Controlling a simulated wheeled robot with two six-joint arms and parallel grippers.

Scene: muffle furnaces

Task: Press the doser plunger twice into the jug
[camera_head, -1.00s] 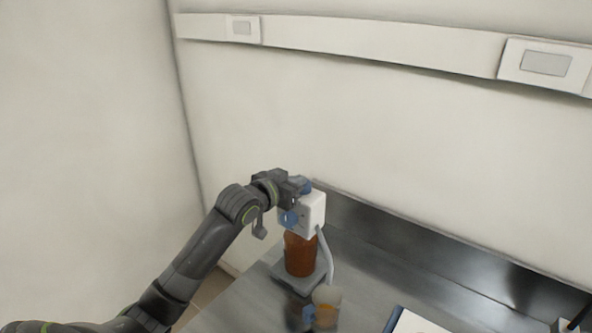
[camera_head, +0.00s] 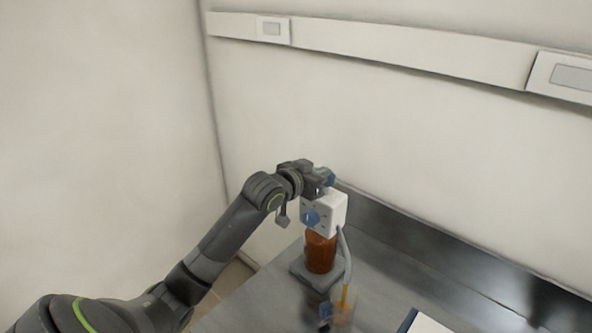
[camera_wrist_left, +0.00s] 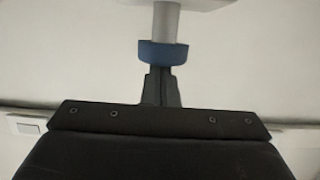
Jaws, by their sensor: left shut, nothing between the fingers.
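The doser stands on the bench, with an amber bottle (camera_head: 321,252), a white head (camera_head: 333,212) and a bent grey spout tube (camera_head: 347,256). Its blue plunger cap (camera_head: 328,177) is at the top, partly hidden by my left gripper (camera_head: 322,184). In the left wrist view the shut fingers (camera_wrist_left: 161,88) are empty, their tips at the blue cap (camera_wrist_left: 163,53), with a pale grey stem beyond. Contact is hard to judge. The clear jug (camera_head: 342,312) stands under the spout, with an orange streak between them. My right gripper is not in view.
The doser rests on a grey base plate (camera_head: 305,273) on the metal bench (camera_head: 385,280). A blue-edged white item (camera_head: 425,324) lies at the lower right. A metal upstand and the wall close off the back; the bench right of the doser is clear.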

